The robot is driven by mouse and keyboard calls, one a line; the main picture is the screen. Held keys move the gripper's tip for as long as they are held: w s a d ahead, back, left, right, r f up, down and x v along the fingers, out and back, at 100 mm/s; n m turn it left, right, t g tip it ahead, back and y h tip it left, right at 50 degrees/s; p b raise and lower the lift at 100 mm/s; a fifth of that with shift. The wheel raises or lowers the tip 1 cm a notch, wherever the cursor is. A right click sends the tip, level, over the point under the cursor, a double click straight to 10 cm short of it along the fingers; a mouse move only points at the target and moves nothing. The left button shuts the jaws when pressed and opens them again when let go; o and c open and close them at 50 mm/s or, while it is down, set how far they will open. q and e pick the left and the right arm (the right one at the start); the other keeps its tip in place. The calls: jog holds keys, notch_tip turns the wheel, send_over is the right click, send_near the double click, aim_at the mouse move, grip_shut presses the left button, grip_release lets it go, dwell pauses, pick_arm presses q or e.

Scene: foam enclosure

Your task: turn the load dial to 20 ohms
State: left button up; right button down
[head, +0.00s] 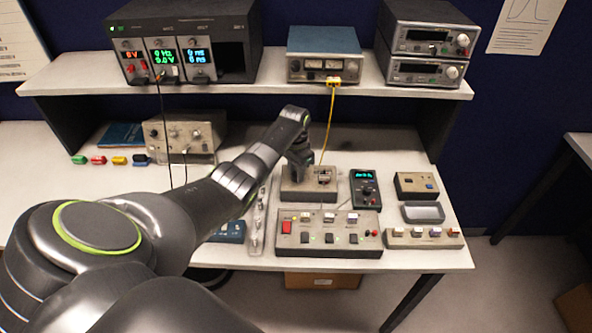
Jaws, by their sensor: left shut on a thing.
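My left arm reaches across the bench from the lower left. My left gripper (300,170) points down at the top of a small beige box (294,192) and is shut on a knob there, which appears to be the load dial. The gripper hides the dial, so its pointer and its 20 ohm mark cannot be read. A black handheld meter (365,190) with a lit green display stands just right of the box; its digits are too small to read for sure. My right gripper is not in view.
A switch panel (328,240) with a red button lies in front of the box. A yellow cable (328,125) hangs from the blue-topped instrument (324,55) on the shelf, close behind the gripper. A grey tray (423,213) and small boxes sit at right.

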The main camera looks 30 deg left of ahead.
aim_at(295, 172)
pick_arm(q)
jog(key=shift+w+r+m, duration=0.1)
jog(key=shift+m, duration=0.5)
jog(key=o, duration=1)
jog(key=shift+a+r, duration=0.2)
jog(key=shift+r, duration=8.5)
